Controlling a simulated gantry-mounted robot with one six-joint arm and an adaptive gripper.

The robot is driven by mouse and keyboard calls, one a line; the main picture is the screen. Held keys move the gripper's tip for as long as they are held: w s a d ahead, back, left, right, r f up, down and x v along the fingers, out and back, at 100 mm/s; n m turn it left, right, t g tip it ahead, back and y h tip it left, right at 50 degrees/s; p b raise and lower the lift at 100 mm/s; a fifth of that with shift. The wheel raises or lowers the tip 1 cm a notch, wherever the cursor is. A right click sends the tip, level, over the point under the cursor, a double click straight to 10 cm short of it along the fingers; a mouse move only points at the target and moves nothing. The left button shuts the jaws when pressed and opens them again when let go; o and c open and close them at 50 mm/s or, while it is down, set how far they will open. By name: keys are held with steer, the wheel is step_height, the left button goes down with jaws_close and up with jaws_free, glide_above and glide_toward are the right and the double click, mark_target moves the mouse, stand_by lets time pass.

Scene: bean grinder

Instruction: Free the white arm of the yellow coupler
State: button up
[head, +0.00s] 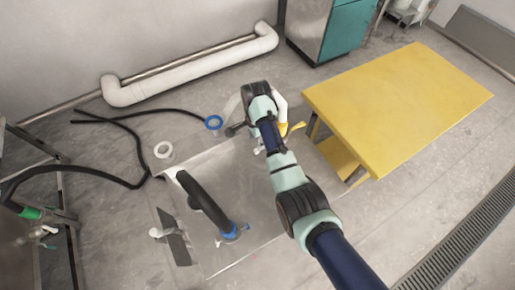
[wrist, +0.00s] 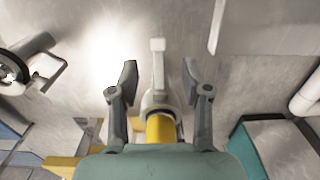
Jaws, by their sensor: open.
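In the wrist view, the yellow coupler (wrist: 160,128) is a short yellow cylinder low in the middle, partly hidden by my gripper's body. A white ring-like part is at its far end, and the white arm (wrist: 158,62) reaches straight away from it, ending in a wider tip. My gripper (wrist: 158,68) is open, one dark finger on each side of the white arm, with a visible gap on both sides. In the head view, a yellow piece (head: 283,129) shows at the end of a white pipe beside my wrist; the white arm cannot be made out there.
A yellow table (head: 400,95) stands to the right. A metal sheet-like surface (head: 250,185) lies below my arm, with a black hose (head: 200,200) and blue fitting at its left. A large white pipe (head: 195,70) runs along the wall. A teal cabinet (head: 345,28) stands behind.

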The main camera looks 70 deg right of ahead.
step_height(320, 180, down, 6)
steer(key=shift+s+r+b, duration=0.1)
steer(key=shift+s+b, duration=0.05)
steer(key=shift+b, duration=0.95)
jaws_close()
